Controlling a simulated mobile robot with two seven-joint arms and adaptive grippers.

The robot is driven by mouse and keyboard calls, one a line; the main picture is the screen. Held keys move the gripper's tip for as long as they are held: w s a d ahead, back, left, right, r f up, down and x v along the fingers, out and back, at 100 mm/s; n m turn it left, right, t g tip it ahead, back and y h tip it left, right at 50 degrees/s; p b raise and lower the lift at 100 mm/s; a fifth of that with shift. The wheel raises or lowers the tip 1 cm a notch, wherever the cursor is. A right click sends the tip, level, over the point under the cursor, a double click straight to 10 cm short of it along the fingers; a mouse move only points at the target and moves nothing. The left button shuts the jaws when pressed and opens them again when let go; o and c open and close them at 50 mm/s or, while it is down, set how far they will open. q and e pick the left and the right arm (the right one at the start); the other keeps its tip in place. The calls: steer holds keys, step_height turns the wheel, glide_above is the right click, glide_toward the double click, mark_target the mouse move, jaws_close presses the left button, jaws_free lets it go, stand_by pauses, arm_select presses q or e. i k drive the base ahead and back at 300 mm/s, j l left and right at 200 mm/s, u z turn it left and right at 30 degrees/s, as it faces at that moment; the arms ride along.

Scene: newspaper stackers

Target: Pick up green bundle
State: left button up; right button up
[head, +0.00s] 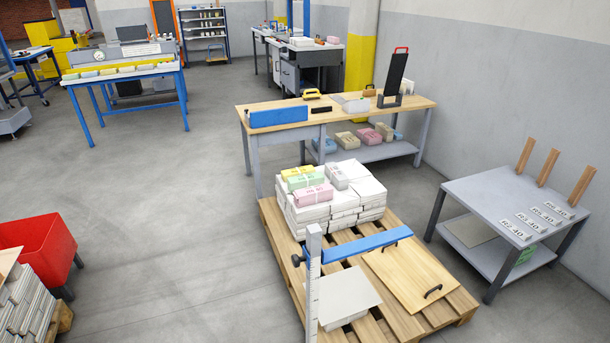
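A green bundle (302,181) lies on top of the stack of white bundles (333,212) on the wooden pallet. It sits between a yellow bundle (297,171) behind it and a pink bundle (314,195) in front of it. These look tied with white bands. Another green item (526,255) shows partly on the lower shelf of the grey table at the right. Neither of my grippers is in view.
A grey post (313,275) with a blue bar (366,245) stands at the front of the pallet (284,264). A wooden workbench (420,103) stands behind, a grey table (479,192) at the right, a red bin (43,247) at the left. The floor left of the pallet is clear.

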mark_target(295, 183)
steer(key=i+j, duration=0.1)
steer(key=j, duration=0.2)
steer(key=i+j+u, duration=0.15)
steer(key=j, duration=0.2)
steer(key=i+j, duration=0.1)
steer(key=j, duration=0.2)
steer(key=i+j+u, duration=0.2)
steer(key=i+j, duration=0.2)
steer(key=i+j+u, duration=0.15)
steer(key=i+j, duration=0.2)
steer(key=i, duration=0.15)
steer(key=i+j+z, duration=0.15)
steer(key=i, duration=0.3)
steer(key=i+z, duration=0.1)
steer(key=i, duration=0.4)
steer(key=i+j+z, duration=0.15)
steer(key=i, duration=0.3)
steer(key=i+j+z, duration=0.15)
steer(key=z, duration=0.3)
steer(key=i+j+z, duration=0.25)
steer(key=z, duration=0.15)
steer(key=i+j+z, duration=0.25)
steer(key=z, duration=0.2)
steer(key=i+j+z, duration=0.15)
steer(key=j+z, duration=0.7)
steer(key=i, duration=0.05)
